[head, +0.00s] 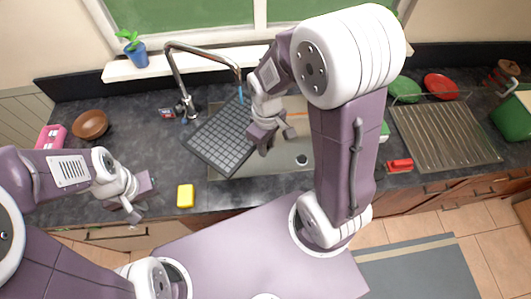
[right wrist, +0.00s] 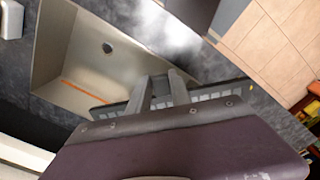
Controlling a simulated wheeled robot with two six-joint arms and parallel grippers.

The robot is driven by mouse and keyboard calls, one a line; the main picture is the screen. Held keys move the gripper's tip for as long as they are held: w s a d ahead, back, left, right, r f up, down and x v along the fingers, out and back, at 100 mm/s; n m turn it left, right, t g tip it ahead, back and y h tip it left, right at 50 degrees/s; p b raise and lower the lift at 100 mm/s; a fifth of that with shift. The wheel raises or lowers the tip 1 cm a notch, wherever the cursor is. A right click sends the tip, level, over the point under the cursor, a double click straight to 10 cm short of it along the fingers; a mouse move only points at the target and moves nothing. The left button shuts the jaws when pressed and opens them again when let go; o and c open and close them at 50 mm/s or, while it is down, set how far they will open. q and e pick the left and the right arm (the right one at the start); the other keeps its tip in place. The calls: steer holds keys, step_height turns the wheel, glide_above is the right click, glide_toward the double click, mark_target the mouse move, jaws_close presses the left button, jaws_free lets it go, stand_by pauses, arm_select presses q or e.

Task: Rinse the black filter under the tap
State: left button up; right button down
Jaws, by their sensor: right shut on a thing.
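The black filter (head: 222,138), a flat dark grid panel, is held tilted over the left part of the sink (head: 300,172). My right gripper (head: 272,142) is shut on its right edge. In the right wrist view the fingers (right wrist: 160,92) close on the filter's rim, and a strip of its grid (right wrist: 215,93) shows beside them. The tap (head: 178,70) arches over the filter's upper right corner, with a thin bluish streak below its spout (head: 240,93). My left gripper (head: 146,200) is open and empty over the counter's front edge.
A yellow sponge (head: 185,196) lies on the counter front, left of the sink. A brown bowl (head: 90,125) and a pink item (head: 50,137) stand further left. A drying rack (head: 445,133) and a red object (head: 400,165) are to the right. A potted plant (head: 136,52) is on the sill.

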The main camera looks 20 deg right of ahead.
steer(key=w+d, duration=0.1)
steer(key=w, duration=0.1)
steer(key=w+d+f, duration=0.1)
steer(key=w, duration=0.1)
steer(key=w+d, duration=0.2)
steer(key=w, duration=0.1)
steer(key=shift+f, duration=0.25)
steer(key=shift+w+d+f, duration=0.2)
steer(key=shift+w+d, duration=0.15)
steer(key=shift+w, duration=0.3)
steer(key=shift+s+a, duration=0.7)
steer(key=shift+s, duration=0.5)
steer(key=shift+s+a, duration=0.65)
steer(key=shift+s, duration=0.5)
steer(key=shift+s+a, duration=0.7)
steer(key=shift+s, duration=0.5)
steer(key=shift+w, duration=0.1)
steer(key=shift+r, duration=0.1)
